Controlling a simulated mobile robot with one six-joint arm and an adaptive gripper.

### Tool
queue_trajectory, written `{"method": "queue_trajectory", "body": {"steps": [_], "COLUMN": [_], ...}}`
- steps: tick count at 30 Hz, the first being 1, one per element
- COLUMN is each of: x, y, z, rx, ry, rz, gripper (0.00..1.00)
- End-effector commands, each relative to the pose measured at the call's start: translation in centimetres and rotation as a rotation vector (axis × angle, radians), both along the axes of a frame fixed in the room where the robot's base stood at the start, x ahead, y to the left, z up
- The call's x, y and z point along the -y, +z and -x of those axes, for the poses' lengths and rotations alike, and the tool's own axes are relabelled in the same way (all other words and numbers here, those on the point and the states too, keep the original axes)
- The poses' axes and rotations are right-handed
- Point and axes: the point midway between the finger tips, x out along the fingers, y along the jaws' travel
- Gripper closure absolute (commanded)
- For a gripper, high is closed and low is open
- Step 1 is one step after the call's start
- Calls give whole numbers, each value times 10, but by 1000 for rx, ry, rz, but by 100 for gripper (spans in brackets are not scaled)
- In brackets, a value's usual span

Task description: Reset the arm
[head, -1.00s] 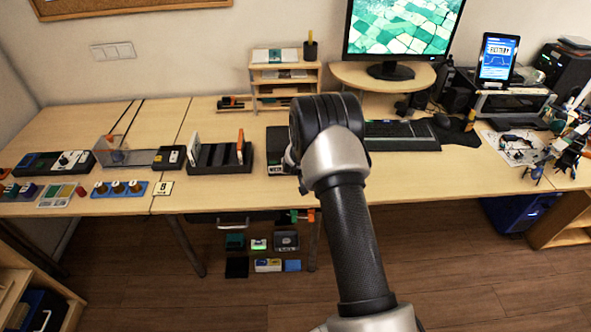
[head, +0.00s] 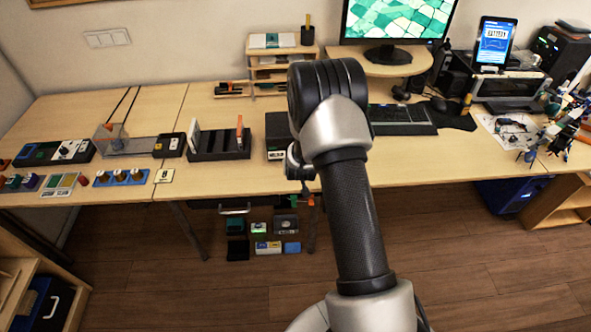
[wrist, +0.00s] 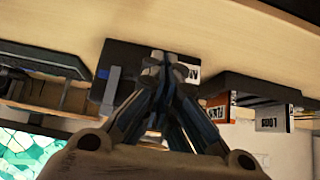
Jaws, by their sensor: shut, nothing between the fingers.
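My arm stands upright in the middle of the head view, its upper part in front of the table's edge. My gripper shows in the wrist view (wrist: 155,75), its fingers drawn together and empty. Beyond the fingertips lies a dark box with a white label (wrist: 182,73) on the wooden table. The same dark box (head: 277,145) shows in the head view, partly hidden behind my arm. I see no contact between the fingers and the box. The gripper is mostly hidden by the arm in the head view.
A black rack (head: 220,150) with upright boards stands left of my arm. A keyboard (head: 402,121) and monitor (head: 398,25) are to the right. Blue knobbed block (head: 122,177) and other modules sit at the left. Bare wood table (head: 430,165) lies right of the arm.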

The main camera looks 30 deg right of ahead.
Motion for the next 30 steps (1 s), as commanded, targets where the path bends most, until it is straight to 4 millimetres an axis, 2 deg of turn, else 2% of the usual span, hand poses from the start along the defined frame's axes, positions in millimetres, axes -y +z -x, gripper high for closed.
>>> {"method": "queue_trajectory", "body": {"steps": [6, 11, 14, 17, 22, 26, 30], "x": [-6, -7, -9, -18, -51, -80, -109], "y": [-5, -6, 2, 29, 109, 168, 224], "z": [15, 17, 15, 13, 24, 49, 90], "rx": [1, 1, 1, -3, -32, -70, -109], "ry": [0, 0, 5, 24, 84, 138, 191], "rz": [0, 0, -2, -11, -42, -63, -78], "gripper": [100, 100, 100, 100, 100, 100, 100]}}
